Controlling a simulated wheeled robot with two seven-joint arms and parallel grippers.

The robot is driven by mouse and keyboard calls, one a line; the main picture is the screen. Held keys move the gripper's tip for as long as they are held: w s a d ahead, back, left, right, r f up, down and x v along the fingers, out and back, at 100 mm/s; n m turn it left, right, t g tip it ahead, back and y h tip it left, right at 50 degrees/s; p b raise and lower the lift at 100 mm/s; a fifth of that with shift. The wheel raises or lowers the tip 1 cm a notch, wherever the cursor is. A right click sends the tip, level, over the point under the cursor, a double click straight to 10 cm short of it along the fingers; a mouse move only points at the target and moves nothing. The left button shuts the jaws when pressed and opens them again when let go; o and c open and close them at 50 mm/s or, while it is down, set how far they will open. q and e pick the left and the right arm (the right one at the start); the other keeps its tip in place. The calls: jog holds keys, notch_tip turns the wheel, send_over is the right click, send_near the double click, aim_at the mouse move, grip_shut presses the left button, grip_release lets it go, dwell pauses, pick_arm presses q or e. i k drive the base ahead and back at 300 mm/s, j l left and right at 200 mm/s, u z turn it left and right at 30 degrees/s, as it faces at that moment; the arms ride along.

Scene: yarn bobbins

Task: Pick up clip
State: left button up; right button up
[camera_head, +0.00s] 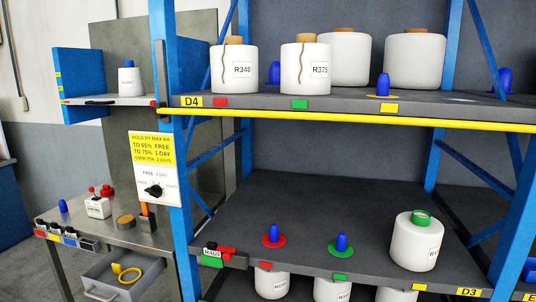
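Which thing is the clip, I cannot tell for sure. A small red and black clip-like piece (225,252) sits at the left front corner of the lower shelf, beside a label. Several small clip-like pieces (68,239) in black, red, blue and white line the front edge of the metal table at the lower left. They are too small to make out in detail. Neither of my grippers shows in this view.
A blue rack holds a lower shelf (330,215) and an upper shelf (440,108) with white bobbins (305,68). A white bobbin (416,240) stands on the lower shelf near blue pegs (342,243). The table (95,215) has an open drawer (115,280).

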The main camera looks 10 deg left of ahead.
aim_at(116, 267)
jog(key=u, duration=1.5)
jog(key=i+l, duration=0.15)
jog(key=l, duration=0.25)
jog(key=i+l+u, duration=0.1)
jog(key=l, duration=0.3)
jog(key=i, duration=0.05)
